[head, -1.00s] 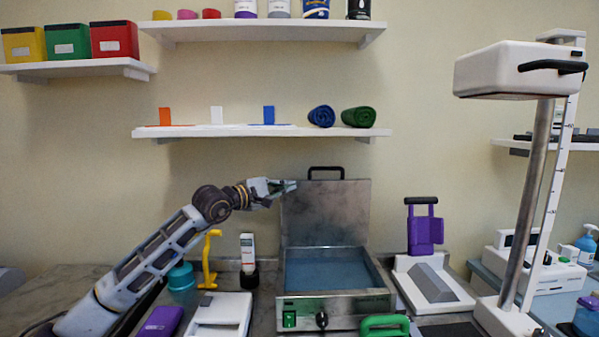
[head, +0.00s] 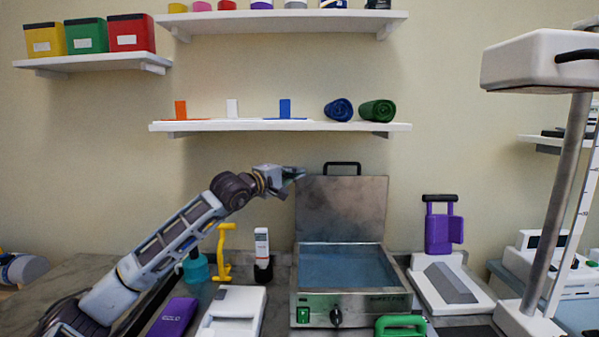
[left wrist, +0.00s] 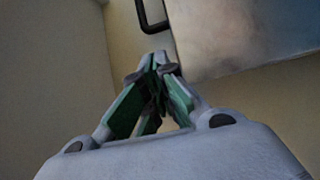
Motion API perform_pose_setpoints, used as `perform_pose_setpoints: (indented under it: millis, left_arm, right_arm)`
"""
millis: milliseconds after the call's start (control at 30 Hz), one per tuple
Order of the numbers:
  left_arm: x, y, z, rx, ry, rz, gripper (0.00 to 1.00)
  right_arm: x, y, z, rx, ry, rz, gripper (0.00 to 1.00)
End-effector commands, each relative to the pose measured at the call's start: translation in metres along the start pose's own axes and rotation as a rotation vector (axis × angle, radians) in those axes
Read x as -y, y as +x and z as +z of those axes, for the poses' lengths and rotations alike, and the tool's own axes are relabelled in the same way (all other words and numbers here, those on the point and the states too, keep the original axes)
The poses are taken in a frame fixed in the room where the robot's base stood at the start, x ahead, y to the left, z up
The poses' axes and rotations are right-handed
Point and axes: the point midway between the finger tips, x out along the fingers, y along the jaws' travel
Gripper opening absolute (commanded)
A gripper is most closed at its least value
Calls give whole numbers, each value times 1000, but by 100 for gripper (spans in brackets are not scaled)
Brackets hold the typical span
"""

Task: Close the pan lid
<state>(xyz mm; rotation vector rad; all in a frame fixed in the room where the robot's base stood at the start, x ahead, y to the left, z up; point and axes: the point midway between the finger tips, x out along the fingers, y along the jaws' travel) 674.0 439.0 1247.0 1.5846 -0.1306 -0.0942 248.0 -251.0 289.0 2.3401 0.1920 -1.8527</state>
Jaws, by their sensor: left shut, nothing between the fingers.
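The pan (head: 348,308) is a metal box with a green switch and a dark knob on its front, and blue-grey liquid or lining inside. Its lid (head: 341,208) stands open and upright at the back, with a black handle (head: 342,167) on its top edge. The lid also shows in the left wrist view (left wrist: 240,35), with part of the handle (left wrist: 152,18). My left gripper (head: 299,172) is shut and empty, at the lid's upper left corner; I cannot tell whether it touches the lid. Its closed fingers show in the left wrist view (left wrist: 157,62). My right gripper is not in view.
A yellow stand (head: 223,254), a white tube (head: 262,248), a white device (head: 234,308) and a purple box (head: 173,317) stand left of the pan. A green handled thing (head: 400,326) sits at its front right. A purple-and-white device (head: 450,283) is to the right. A shelf (head: 280,127) hangs above.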

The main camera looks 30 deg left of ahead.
Motion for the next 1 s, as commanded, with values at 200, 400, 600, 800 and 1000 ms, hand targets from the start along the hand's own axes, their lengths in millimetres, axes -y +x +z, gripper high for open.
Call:
perform_pose_setpoints:
  millis: [200,400,600,800,1000]
  left_arm:
    - [-2,9,0,0,-3,2,0]
    - [-2,20,1,2,-1,2,0]
    - [-2,33,0,1,-4,2,0]
    - [-2,46,1,1,-2,2,0]
    - [-2,61,0,1,-3,2,0]
  right_arm:
    - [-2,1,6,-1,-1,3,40]
    - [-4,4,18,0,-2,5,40]
    - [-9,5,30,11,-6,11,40]
    - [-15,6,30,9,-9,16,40]
    - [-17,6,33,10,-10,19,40]
